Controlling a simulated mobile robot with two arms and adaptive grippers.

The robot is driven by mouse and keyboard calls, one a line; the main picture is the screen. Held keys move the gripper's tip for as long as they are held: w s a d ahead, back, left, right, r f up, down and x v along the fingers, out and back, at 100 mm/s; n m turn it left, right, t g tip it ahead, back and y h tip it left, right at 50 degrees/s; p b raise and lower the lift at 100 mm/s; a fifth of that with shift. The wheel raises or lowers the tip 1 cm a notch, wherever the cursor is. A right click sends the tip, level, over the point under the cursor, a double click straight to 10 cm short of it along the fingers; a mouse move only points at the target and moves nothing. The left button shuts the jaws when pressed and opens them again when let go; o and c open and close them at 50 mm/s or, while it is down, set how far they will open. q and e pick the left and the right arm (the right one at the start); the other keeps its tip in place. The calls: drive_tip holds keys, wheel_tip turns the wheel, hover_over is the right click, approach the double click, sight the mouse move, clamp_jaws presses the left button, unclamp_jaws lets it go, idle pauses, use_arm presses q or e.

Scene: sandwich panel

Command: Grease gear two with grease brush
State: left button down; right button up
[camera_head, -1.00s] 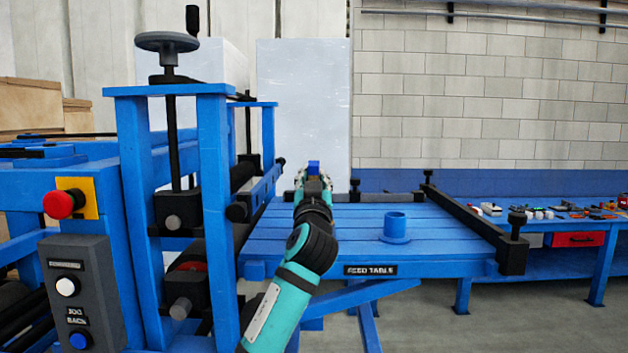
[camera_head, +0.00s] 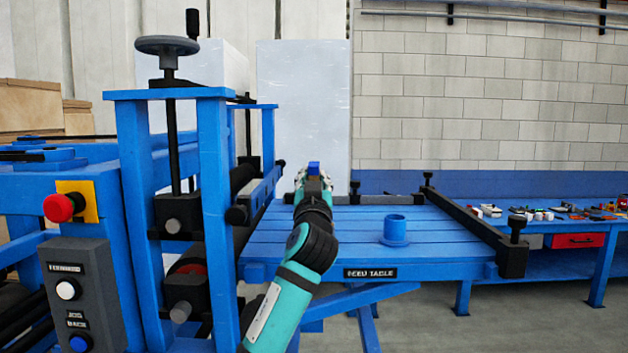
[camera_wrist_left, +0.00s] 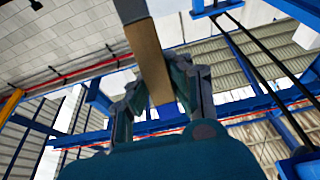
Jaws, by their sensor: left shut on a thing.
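My left gripper (camera_head: 314,182) is raised over the far left part of the feed table, beside the roller machine. In the left wrist view the gripper (camera_wrist_left: 158,95) is shut on a flat wooden-brown bar, which looks like the handle of the grease brush (camera_wrist_left: 150,55). The bar has a dark grey-blue end at the top of that view. In the head view a small blue piece (camera_head: 314,168) shows at the fingertips. I cannot make out gear two in any view. My right gripper is not in view.
The blue roller machine (camera_head: 215,180) with a handwheel (camera_head: 167,43) stands close on the left. A blue flanged cup (camera_head: 395,228) stands on the feed table (camera_head: 350,250). A bench (camera_head: 560,260) with small parts is at the right. The tabletop around the cup is clear.

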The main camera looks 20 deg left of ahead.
sight(314, 163)
use_arm(q)
drive_tip(key=shift+r+p, duration=1.8)
drive_tip(key=shift+r, duration=1.4)
